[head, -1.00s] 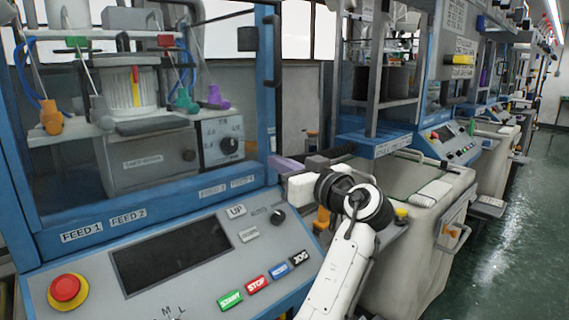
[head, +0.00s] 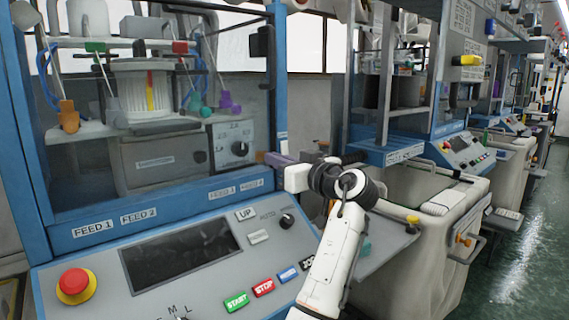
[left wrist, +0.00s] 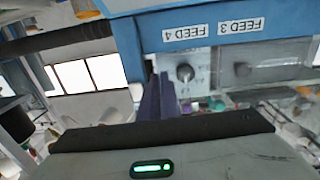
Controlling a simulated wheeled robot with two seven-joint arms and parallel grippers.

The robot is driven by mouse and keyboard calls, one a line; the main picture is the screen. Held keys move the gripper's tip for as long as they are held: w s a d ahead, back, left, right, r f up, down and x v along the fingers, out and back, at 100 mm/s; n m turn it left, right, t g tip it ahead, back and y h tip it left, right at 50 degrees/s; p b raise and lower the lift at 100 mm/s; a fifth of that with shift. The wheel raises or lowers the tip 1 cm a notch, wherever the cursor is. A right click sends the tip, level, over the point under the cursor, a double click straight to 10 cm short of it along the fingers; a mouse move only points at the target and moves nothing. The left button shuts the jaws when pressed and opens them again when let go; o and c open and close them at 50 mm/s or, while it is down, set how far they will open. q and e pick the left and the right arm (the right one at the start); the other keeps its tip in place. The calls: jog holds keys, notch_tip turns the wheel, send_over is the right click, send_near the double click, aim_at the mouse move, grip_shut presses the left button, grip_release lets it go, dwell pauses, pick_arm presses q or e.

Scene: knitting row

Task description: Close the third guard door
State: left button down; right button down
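The near knitting machine has a blue-framed guard (head: 281,75) with a black handle (head: 262,42) high on its right post, in the head view. I cannot tell from the frames which door is the third, or whether the clear panel here is fully closed. My left gripper (head: 279,159) has purple fingers beside the lower right post of this frame. In the left wrist view, the fingers (left wrist: 158,100) lie close together with nothing seen between them, near the blue frame corner (left wrist: 128,48). Contact with the frame cannot be told. My right gripper is not in view.
A control panel (head: 210,217) with a red stop button (head: 76,285) juts out below the guard. A pale bin (head: 420,245) stands right of my arm.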

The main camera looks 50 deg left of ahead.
pick_arm(q)
jog(key=shift+s+a+r, duration=0.3)
jog(key=shift+a+r, duration=0.15)
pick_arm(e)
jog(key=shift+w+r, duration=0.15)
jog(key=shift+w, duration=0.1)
pick_arm(q)
jog(key=d+b, duration=0.2)
jog(key=d, duration=1.3)
jog(key=shift+w+f+b, duration=0.25)
jog(key=shift+f+b, duration=0.1)
jog(key=shift+f, duration=0.05)
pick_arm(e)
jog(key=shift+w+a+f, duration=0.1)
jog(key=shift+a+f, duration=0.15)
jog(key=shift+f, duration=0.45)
